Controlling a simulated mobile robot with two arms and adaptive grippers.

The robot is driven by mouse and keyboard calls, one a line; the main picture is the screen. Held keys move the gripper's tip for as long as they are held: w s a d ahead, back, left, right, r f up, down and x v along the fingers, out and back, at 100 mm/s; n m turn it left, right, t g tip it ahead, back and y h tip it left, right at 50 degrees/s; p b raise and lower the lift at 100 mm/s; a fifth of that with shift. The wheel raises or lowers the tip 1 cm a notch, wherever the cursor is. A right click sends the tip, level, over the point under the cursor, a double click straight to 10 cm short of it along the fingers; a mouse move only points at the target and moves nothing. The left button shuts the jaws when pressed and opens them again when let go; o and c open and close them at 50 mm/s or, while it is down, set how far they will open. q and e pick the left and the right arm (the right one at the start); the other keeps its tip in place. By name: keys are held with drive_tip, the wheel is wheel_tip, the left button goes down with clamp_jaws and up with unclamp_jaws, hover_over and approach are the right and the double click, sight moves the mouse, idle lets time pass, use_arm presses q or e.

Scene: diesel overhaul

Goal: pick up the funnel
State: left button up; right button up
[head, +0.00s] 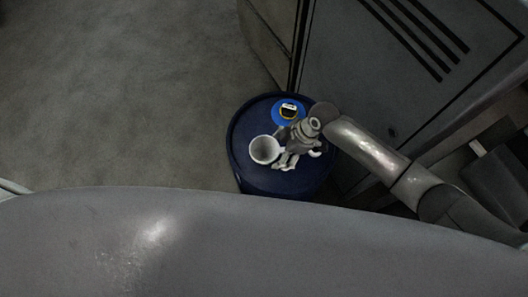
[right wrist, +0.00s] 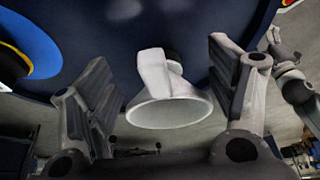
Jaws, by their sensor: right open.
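The funnel (head: 264,150) is white with a wide round mouth facing up. It stands on the dark blue drum top (head: 247,180), toward its left side. My right gripper (head: 284,160) comes in from the right, just beside the funnel. In the right wrist view the funnel (right wrist: 168,98) shows between the two open fingers of the right gripper (right wrist: 165,95), with a gap on each side. Its oval mouth is toward the bottom of that picture. My left gripper is not in the head view.
A blue disc (head: 279,105) with a yellow and black piece lies on the far part of the drum top; it also shows in the right wrist view (right wrist: 38,45). A grey cabinet (head: 345,60) stands close behind the drum. Bare floor (head: 120,90) lies to the left.

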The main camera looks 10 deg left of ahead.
clamp_jaws()
idle(0.4)
drive_tip(key=shift+r, duration=0.1)
